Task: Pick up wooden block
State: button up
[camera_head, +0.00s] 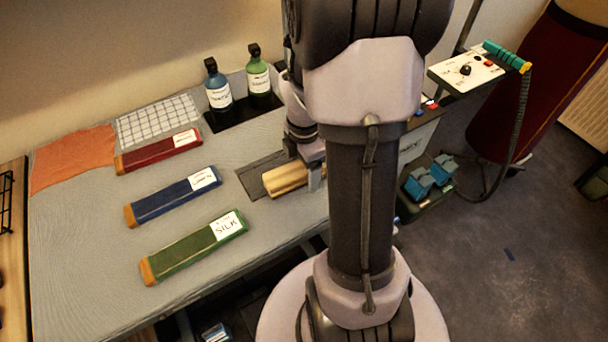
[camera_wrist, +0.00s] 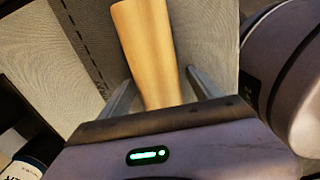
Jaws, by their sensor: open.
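The wooden block (camera_head: 284,180) is a pale, rounded piece lying on the dark grey mat (camera_head: 248,181) at the right part of the table. It also shows in the wrist view (camera_wrist: 148,45), running up from between my fingers to the top edge. My gripper (camera_wrist: 160,88) is open, with one finger on each side of the block's near end. A small gap shows beside the fingers, but I cannot tell whether either touches. In the head view my arm hides most of the gripper and part of the block's right end.
Red (camera_head: 158,152), blue (camera_head: 172,196) and green (camera_head: 194,246) labelled bars lie left on the table. A blue bottle (camera_head: 217,92) and a green bottle (camera_head: 258,78) stand on a black tray at the back. A control panel (camera_head: 466,70) is at right.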

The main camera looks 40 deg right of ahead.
jog(key=shift+r, duration=0.2)
grip_shut()
